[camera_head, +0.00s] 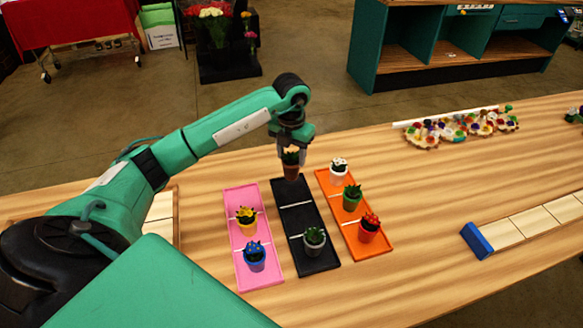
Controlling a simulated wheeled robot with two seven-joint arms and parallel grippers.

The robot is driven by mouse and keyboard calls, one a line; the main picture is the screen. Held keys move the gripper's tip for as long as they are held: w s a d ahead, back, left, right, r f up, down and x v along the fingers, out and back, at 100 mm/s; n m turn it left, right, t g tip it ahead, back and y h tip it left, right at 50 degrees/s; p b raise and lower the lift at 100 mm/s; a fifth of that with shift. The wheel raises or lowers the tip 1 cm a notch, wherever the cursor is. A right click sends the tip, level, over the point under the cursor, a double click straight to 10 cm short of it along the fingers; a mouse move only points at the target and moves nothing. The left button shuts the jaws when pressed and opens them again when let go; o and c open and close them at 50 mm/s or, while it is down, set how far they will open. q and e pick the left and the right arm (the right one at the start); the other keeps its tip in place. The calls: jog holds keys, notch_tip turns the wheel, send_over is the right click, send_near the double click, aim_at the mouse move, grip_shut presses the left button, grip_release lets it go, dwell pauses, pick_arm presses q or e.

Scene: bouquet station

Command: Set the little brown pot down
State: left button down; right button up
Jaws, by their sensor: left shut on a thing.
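The little brown pot (291,170) holds a pale peach flower and is upright in the camera_head view. My left gripper (291,150) points down and is shut on it. The pot is at the far end of the black tray (292,193); I cannot tell whether its base touches the tray. A grey pot (314,241) with a green plant stands in the near part of the black tray. The middle part of that tray is bare. My right gripper is not in view.
A pink tray (237,200) to the left holds a yellow pot (247,227) and a blue pot (254,262). An orange tray (378,251) to the right holds white (338,174), green (351,201) and red (368,232) pots.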

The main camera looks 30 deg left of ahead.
aim_at(291, 172)
pick_arm(q)
notch_tip(291, 172, down, 3)
jog(key=shift+r, duration=0.15)
notch_tip(291, 172, down, 4)
jog(key=shift+p, duration=0.8)
jog(key=shift+f, duration=0.25)
jog(key=c, duration=0.6)
grip_release()
jog(key=shift+c, duration=0.2)
